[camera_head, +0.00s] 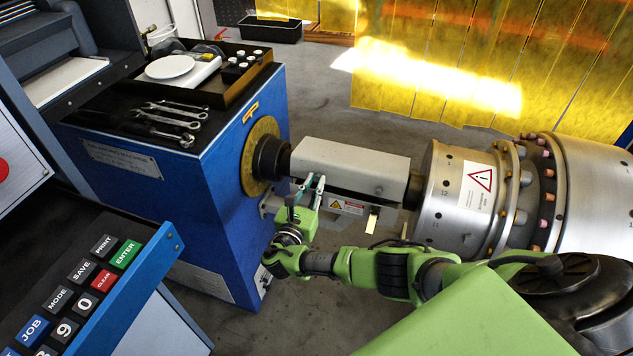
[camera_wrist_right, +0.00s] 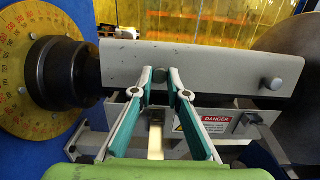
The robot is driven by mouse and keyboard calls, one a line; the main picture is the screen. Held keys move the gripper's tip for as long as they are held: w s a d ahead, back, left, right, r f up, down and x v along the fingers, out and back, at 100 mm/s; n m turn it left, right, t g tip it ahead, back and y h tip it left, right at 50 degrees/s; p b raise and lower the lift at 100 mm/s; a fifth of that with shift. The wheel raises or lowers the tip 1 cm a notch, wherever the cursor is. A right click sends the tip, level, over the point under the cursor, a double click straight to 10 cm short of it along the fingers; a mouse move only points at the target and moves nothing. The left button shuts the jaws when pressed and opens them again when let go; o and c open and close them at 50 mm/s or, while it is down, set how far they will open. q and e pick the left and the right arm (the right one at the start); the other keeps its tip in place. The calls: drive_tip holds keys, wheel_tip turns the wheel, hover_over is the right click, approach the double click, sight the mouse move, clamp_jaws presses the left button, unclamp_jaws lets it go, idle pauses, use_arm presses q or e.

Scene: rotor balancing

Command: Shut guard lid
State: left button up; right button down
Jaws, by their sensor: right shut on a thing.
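The guard lid (camera_head: 355,160) is a pale grey box-shaped cover over the shaft between the blue balancing machine and the large metal rotor. In the right wrist view the lid (camera_wrist_right: 215,65) spans the picture, with a small round knob (camera_wrist_right: 272,83) on its right front. A dark strip shows below its front edge, above the guard base (camera_wrist_right: 240,122) with a danger label. My right gripper (camera_head: 308,182) is at the lid's left front. In the wrist view its fingertips (camera_wrist_right: 160,76) close on a small dark knob at the lid's front face, mostly hidden between them. My left gripper is out of view.
The blue machine (camera_head: 225,180) carries wrenches (camera_head: 170,118) and a tray of parts (camera_head: 235,85) on top. The metal rotor (camera_head: 465,195) stands right of the lid. A keypad console (camera_head: 90,280) fills the lower left. Yellow strip curtains (camera_head: 450,60) hang behind.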

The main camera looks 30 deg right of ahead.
sight(313, 202)
drive_tip(key=shift+s+a+f+b, duration=0.15)
drive_tip(key=shift+f+b, duration=0.4)
drive_tip(key=shift+f, duration=0.4)
drive_tip(key=shift+s+a+f+b, duration=0.15)
drive_tip(key=shift+f+b, duration=0.35)
drive_tip(key=shift+f, duration=0.55)
drive_tip(key=shift+s+f, duration=0.15)
drive_tip(key=c, duration=2.1)
unclamp_jaws()
drive_tip(key=shift+o, duration=0.6)
drive_tip(key=shift+w+d+f, duration=0.1)
drive_tip(key=shift+w+f, duration=0.05)
drive_tip(key=shift+w, duration=0.1)
drive_tip(key=shift+s+a+r, duration=0.15)
drive_tip(key=shift+a+r, duration=0.05)
drive_tip(key=v, duration=1.1)
drive_tip(key=shift+s+a, duration=0.2)
drive_tip(key=shift+s, duration=0.05)
